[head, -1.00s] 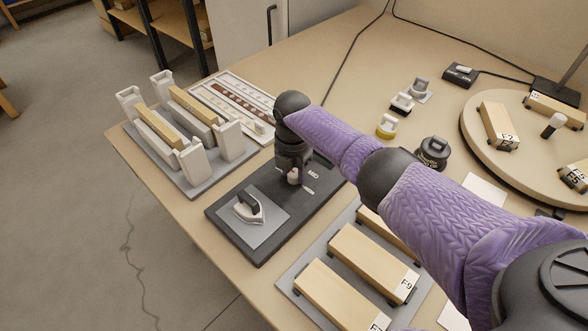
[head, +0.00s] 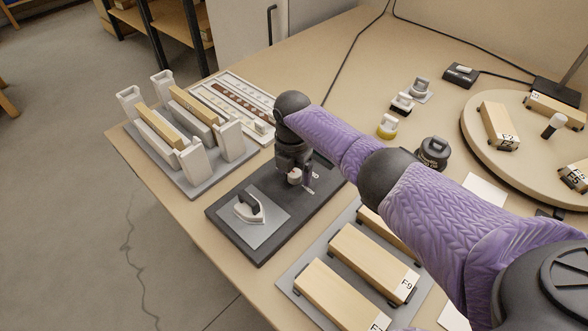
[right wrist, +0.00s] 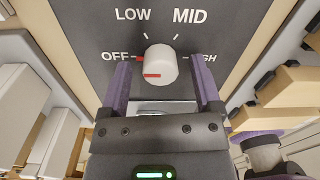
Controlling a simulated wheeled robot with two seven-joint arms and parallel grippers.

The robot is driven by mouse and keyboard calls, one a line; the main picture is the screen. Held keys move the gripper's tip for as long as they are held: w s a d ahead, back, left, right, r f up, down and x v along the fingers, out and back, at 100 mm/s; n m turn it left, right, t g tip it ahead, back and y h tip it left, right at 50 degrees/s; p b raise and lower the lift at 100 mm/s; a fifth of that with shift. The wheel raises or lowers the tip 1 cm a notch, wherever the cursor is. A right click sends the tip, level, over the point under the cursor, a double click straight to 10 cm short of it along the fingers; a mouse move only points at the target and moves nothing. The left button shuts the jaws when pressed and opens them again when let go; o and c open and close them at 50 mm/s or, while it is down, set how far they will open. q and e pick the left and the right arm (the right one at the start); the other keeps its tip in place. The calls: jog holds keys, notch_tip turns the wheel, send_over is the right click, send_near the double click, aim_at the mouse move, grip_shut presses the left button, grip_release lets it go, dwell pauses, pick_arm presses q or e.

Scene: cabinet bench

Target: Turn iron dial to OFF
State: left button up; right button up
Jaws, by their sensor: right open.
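The iron dial is a white round knob (right wrist: 162,67) on a dark panel (right wrist: 90,40) in the right wrist view, with OFF, LOW, MID and HIGH printed around it. A red mark at its base lies on the OFF side, in line with the OFF tick. A red bar also shows on its end face. My right gripper (right wrist: 163,88) is open, one purple finger each side of the knob with gaps. In the head view the right gripper (head: 297,174) is over the dark board (head: 235,247), partly hiding the dial. The small iron (head: 250,209) sits on the board's grey plate. My left gripper is out of view.
A grey rack with white posts and wooden bars (head: 160,120) stands left of the board. Wooden blocks on a tray (head: 365,262) lie close at its right. A round turntable (head: 480,135) and small weights (head: 388,126) are farther right.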

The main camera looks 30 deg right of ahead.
aim_at(293, 172)
pick_arm(q)
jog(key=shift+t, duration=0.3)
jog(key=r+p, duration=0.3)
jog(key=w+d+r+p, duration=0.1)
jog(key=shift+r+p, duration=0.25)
jog(key=shift+p, duration=0.05)
pick_arm(e)
notch_tip(293, 172, up, 10)
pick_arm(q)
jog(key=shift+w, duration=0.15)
pick_arm(e)
jog(key=shift+w, duration=0.1)
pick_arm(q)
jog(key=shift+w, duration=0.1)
pick_arm(e)
jog(key=shift+a, duration=0.1)
